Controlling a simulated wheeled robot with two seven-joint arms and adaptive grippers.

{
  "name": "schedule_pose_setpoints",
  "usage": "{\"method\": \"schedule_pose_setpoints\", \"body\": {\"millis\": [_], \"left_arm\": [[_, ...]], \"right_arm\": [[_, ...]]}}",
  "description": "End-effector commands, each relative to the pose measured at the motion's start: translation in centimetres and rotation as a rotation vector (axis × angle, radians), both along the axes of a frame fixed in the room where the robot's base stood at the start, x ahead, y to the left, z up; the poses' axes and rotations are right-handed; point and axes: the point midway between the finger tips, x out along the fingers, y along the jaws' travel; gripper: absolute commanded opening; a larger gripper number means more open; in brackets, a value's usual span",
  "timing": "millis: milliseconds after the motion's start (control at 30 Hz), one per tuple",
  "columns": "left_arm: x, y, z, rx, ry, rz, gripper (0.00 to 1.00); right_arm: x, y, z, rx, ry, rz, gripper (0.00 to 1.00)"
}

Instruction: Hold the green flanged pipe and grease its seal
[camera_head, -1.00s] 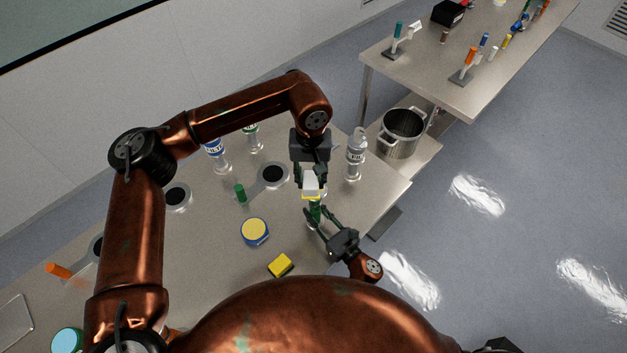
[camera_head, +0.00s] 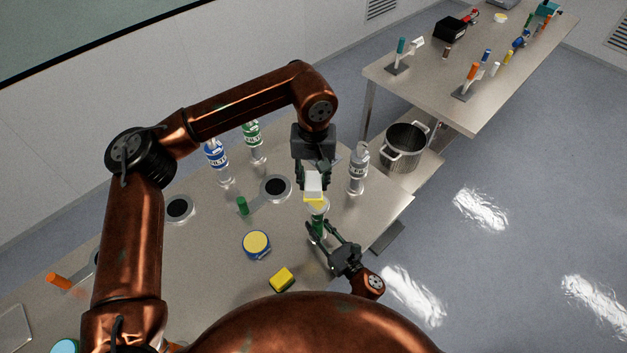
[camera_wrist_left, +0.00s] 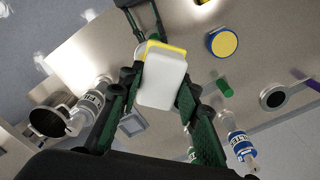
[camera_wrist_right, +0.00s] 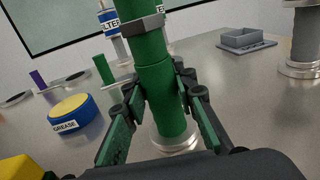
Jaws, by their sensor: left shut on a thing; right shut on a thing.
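The green flanged pipe (camera_head: 318,230) stands upright near the table's front right edge. Its metal base flange (camera_wrist_right: 176,140) rests on the table in the right wrist view; its pale top end (camera_head: 318,206) shows in the head view. My right gripper (camera_head: 317,232) is shut around the green shaft (camera_wrist_right: 153,85). My left gripper (camera_head: 313,180) is shut on a white block with a yellow pad (camera_head: 313,187), pad downward, right over the pipe's top. I cannot tell whether pad and pipe touch. The seal is not distinguishable.
A blue grease tin with yellow top (camera_head: 256,243) and a yellow sponge-like block (camera_head: 282,279) lie left of the pipe. A grey-labelled bottle (camera_head: 358,170) stands close to my left gripper's right. Blue-labelled (camera_head: 216,157) and green-labelled (camera_head: 251,137) bottles stand behind.

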Motion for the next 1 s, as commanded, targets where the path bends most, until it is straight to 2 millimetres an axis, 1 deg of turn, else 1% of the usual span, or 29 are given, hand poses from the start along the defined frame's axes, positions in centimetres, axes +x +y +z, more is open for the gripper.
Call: {"method": "schedule_pose_setpoints", "body": {"millis": [167,200,467,500,800,867,1000], "left_arm": [[0.0,0.0,0.0,0.000,0.000,0.000,0.08],[0.0,0.0,0.0,0.000,0.000,0.000,0.08],[0.0,0.0,0.0,0.000,0.000,0.000,0.08],[0.0,0.0,0.0,0.000,0.000,0.000,0.08],[0.0,0.0,0.0,0.000,0.000,0.000,0.08],[0.0,0.0,0.0,0.000,0.000,0.000,0.08],[0.0,0.0,0.0,0.000,0.000,0.000,0.08]], "right_arm": [[0.0,0.0,0.0,0.000,0.000,0.000,0.00],[0.0,0.0,0.0,0.000,0.000,0.000,0.27],[0.0,0.0,0.0,0.000,0.000,0.000,0.45],[0.0,0.0,0.0,0.000,0.000,0.000,0.46],[-0.2,-0.2,0.0,-0.001,0.001,0.000,0.46],[-0.6,-0.5,-0.1,-0.001,0.001,-0.001,0.46],[-2.4,-1.9,-0.1,-0.002,0.002,-0.001,0.46]]}}
